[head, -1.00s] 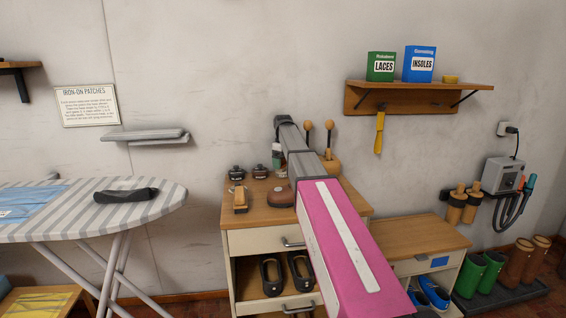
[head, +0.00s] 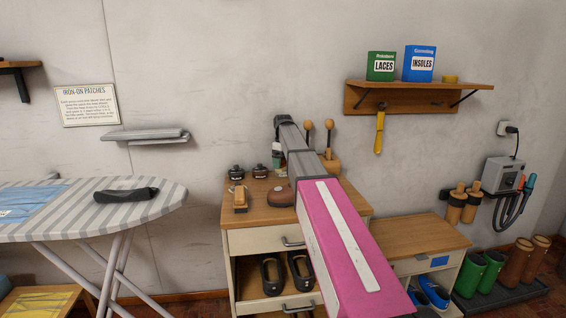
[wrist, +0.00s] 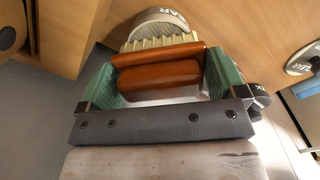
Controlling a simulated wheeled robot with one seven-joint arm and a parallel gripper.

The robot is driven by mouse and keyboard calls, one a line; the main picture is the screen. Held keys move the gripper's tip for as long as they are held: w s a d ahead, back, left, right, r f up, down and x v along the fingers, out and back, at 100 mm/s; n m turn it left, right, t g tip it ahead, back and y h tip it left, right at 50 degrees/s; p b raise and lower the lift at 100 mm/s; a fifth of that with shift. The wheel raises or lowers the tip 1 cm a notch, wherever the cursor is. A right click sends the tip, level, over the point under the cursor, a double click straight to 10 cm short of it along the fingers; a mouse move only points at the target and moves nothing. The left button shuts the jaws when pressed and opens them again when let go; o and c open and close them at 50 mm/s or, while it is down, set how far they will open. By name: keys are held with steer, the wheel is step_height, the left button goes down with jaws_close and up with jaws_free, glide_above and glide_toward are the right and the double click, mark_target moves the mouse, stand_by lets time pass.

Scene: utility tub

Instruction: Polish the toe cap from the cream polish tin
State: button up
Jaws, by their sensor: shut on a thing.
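My gripper (wrist: 160,85) has green jaws shut on a brush (wrist: 158,75) with a brown wooden handle and pale bristles. The bristles point at a round tin (wrist: 160,20) with partly readable lettering; whether they touch it I cannot tell. In the head view my gripper (head: 277,159) hangs over the back of the wooden cabinet top, and my arm hides much around it. A brown rounded thing (head: 281,197), perhaps the toe cap, sits on the cabinet top, partly behind my arm. I cannot tell which tin is the cream polish.
Two small dark tins (head: 236,173) (head: 260,171) stand at the back of the cabinet top (head: 262,216), with a wooden brush (head: 240,199) in front. Another lettered tin (wrist: 303,58) shows in the wrist view.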

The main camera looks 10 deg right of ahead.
mark_target(283, 158)
steer(key=shift+r, duration=3.5)
